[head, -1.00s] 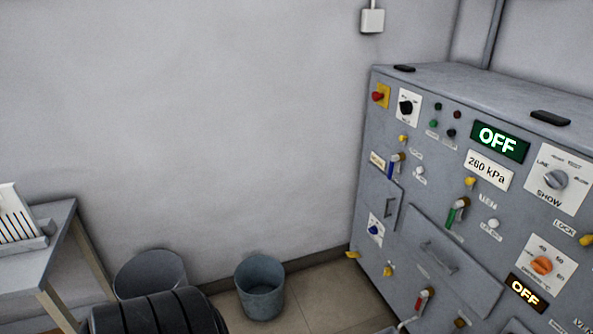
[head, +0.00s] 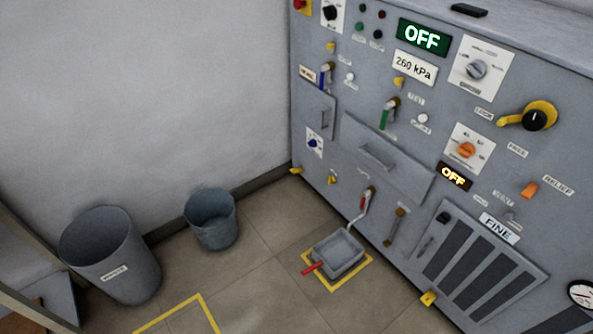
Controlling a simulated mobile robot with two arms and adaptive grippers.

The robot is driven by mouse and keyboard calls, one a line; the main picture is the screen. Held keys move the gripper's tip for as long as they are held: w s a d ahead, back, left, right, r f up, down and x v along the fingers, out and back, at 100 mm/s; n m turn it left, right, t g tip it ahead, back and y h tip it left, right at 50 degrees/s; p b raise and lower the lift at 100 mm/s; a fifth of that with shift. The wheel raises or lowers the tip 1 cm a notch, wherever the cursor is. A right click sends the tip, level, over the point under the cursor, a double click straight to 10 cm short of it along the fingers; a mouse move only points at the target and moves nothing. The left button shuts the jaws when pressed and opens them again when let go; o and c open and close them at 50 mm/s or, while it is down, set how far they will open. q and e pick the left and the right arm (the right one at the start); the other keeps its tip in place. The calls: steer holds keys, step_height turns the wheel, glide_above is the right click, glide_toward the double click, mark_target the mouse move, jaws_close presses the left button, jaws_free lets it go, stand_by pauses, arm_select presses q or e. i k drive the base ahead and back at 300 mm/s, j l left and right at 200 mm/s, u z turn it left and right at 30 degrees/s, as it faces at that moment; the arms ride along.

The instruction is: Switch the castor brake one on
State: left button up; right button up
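Small yellow pedal-like parts stick out low on the grey cabinet (head: 318,150). One yellow part (head: 296,170) is at its left bottom corner by the floor, and another yellow part (head: 428,298) is at the bottom edge near the vented panel. They look like castor brakes, but I cannot read a label or tell which is number one or how either is set. Neither of my grippers is in view.
A grey tray with a red handle (head: 340,254) stands on the floor inside a yellow outline, before the cabinet. Two grey bins, one larger (head: 110,257) and one smaller (head: 211,220), stand at the left. Bare floor lies between the bins and the tray.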

mark_target(298, 169)
steer(key=z, duration=0.45)
steer(key=i+j+z, duration=0.5)
steer(key=j+z, duration=0.25)
steer(key=j, duration=0.2)
steer(key=i+j+z, duration=0.25)
steer(key=j, duration=0.15)
steer(key=i+j, duration=0.1)
steer(key=j, duration=0.3)
steer(key=i+j, duration=0.1)
steer(key=j, duration=0.3)
steer(key=i+j, duration=0.1)
steer(key=j, duration=0.25)
steer(key=i+j, duration=0.1)
steer(key=j, duration=0.3)
steer(key=z, duration=0.05)
